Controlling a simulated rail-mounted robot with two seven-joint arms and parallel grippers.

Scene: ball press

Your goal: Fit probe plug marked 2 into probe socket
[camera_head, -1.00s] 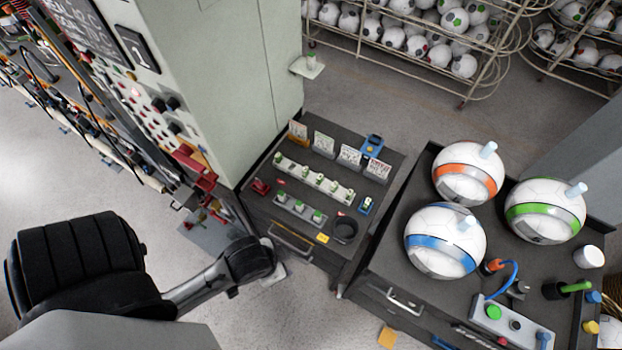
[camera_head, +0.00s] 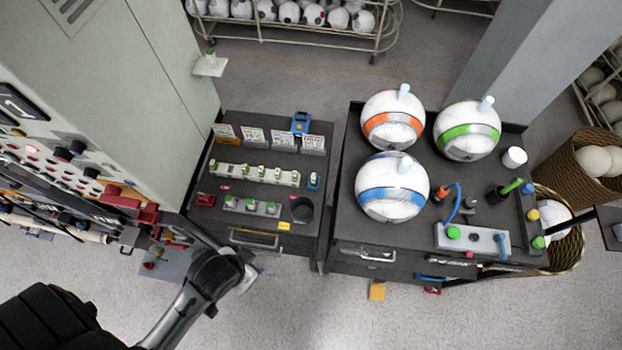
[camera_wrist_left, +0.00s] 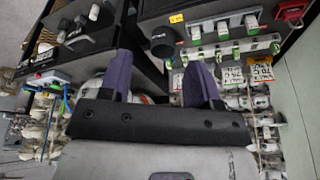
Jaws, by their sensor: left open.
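Small green-topped plugs stand in a long pale rack (camera_head: 255,174) on the left dark cabinet top. A shorter grey rack (camera_head: 250,208) in front of it holds a few more. Their numbers are too small to read, so I cannot tell which is marked 2. I cannot identify the probe socket with certainty. My left gripper (camera_wrist_left: 160,70) is open and empty in the left wrist view, its two purple fingers apart. The long rack (camera_wrist_left: 235,50) and short rack (camera_wrist_left: 225,25) lie beyond them. In the head view its fingers are hidden. My right gripper is not seen.
Label cards (camera_head: 254,137) and a black cup (camera_head: 302,209) share the left cabinet top. The right cabinet holds three balls with an orange, a green and a blue band (camera_head: 392,188), plus a grey button box (camera_head: 472,239). A tall control cabinet (camera_head: 150,60) stands left.

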